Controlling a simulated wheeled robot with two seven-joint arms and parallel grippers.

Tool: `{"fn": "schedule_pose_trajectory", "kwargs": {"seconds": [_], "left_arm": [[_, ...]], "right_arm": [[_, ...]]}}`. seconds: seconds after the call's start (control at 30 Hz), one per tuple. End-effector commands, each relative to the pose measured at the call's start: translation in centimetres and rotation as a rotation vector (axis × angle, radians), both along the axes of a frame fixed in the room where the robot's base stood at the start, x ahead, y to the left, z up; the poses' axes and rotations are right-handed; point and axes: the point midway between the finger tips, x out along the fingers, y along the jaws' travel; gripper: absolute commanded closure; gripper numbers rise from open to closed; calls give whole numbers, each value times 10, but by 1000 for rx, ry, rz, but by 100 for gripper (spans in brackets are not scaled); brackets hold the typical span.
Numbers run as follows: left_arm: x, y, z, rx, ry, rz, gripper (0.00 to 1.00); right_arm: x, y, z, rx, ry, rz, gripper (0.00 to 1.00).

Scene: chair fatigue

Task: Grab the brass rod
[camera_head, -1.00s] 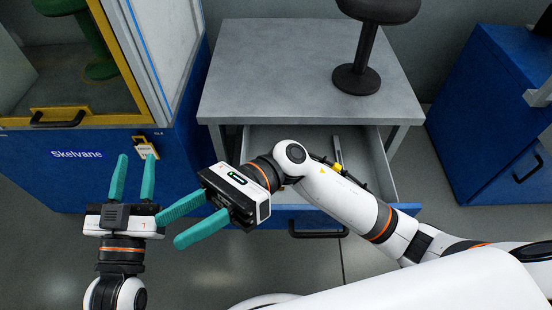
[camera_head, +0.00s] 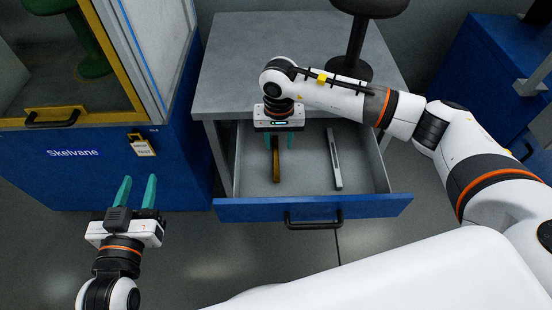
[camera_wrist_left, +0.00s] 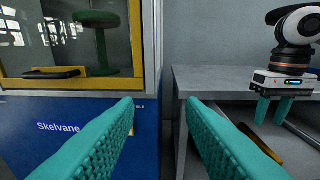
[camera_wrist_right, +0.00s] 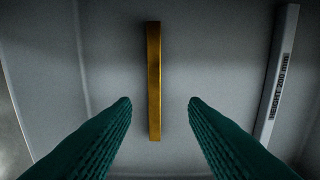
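The brass rod (camera_head: 275,163) lies in the left part of the open drawer, pointing front to back. In the right wrist view the brass rod (camera_wrist_right: 154,82) lies on the drawer floor between the lines of the two fingers. My right gripper (camera_head: 278,142) points down over the drawer at the rod's far end. It is open and empty, its fingers (camera_wrist_right: 160,103) spread to both sides of the rod; I cannot tell the exact height. My left gripper (camera_head: 137,180) is open and empty in front of the blue cabinet. The brass rod (camera_wrist_left: 264,148) also shows in the left wrist view.
A silver bar with printed marking (camera_head: 334,158) lies in the drawer right of the rod. The drawer front (camera_head: 230,211) has a black handle (camera_head: 314,221). The grey tabletop (camera_head: 230,60) overhangs the drawer's back. A blue cabinet (camera_head: 60,175) stands left, a black stool (camera_head: 349,68) on the table.

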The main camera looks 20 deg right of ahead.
Motion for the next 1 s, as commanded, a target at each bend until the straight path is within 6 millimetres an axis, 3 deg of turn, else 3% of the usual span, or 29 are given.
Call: {"fn": "schedule_pose_trajectory", "kwargs": {"seconds": [0.27,0.6,0.97,1.0], "left_arm": [[3,-4,17,-30,-116,-7,64],[-2,-10,63,-108,-412,-25,64],[-5,-10,72,-122,-463,-28,64],[-5,-10,72,-122,-463,-28,64]], "right_arm": [[0,2,-19,2,2,0,60],[2,6,-57,2,1,-1,60],[2,6,-62,2,-1,-1,60],[2,6,-62,2,-1,-1,67]]}}
